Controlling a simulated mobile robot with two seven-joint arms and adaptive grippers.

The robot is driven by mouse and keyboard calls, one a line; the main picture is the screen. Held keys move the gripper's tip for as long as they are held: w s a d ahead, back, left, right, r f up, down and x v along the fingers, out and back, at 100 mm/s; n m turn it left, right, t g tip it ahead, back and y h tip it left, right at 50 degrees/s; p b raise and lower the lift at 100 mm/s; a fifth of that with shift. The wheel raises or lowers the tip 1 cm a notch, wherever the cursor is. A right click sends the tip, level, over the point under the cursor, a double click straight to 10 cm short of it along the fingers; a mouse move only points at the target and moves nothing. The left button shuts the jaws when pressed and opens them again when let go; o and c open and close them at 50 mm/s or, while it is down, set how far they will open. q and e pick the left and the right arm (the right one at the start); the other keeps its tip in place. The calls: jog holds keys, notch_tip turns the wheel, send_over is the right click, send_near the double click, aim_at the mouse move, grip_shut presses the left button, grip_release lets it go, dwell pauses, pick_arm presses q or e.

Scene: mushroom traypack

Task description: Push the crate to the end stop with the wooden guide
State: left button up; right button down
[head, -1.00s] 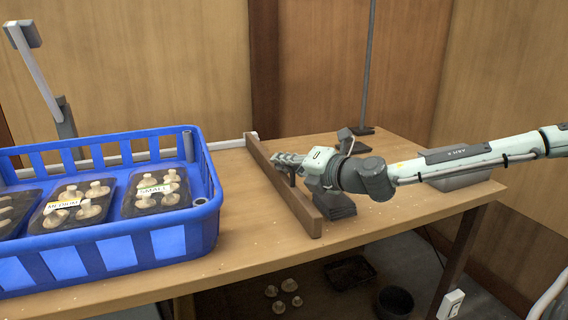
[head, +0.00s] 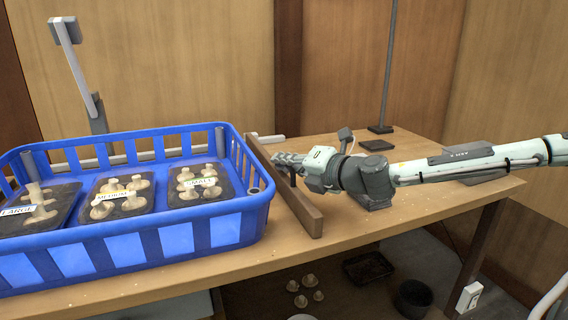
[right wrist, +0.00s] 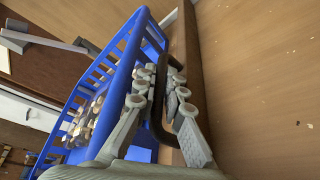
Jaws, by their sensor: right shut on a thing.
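The blue crate (head: 125,250) stands on the table at the left in the head view, holding dark trays of mushrooms labelled LARGE, MEDIUM and SMALL. The wooden guide (head: 300,208) is a long bar along the crate's right side; it also shows in the right wrist view (right wrist: 185,45). Crate and guide are very close; I cannot tell whether they touch all along. My left gripper is not in view. I cannot make out the end stop.
A grey post with a pale arm (head: 82,75) stands behind the crate. A thin stand (head: 380,129) is at the back right. Several mushrooms (head: 293,286) and dark containers lie below the table.

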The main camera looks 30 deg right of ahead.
dwell(0.3)
jog(key=c, duration=1.9)
grip_release()
jog(key=shift+s+r, duration=0.1)
jog(key=shift+s, duration=0.05)
jog(key=shift+v, duration=0.85)
jog(key=v, duration=1)
jog(key=shift+a, duration=0.1)
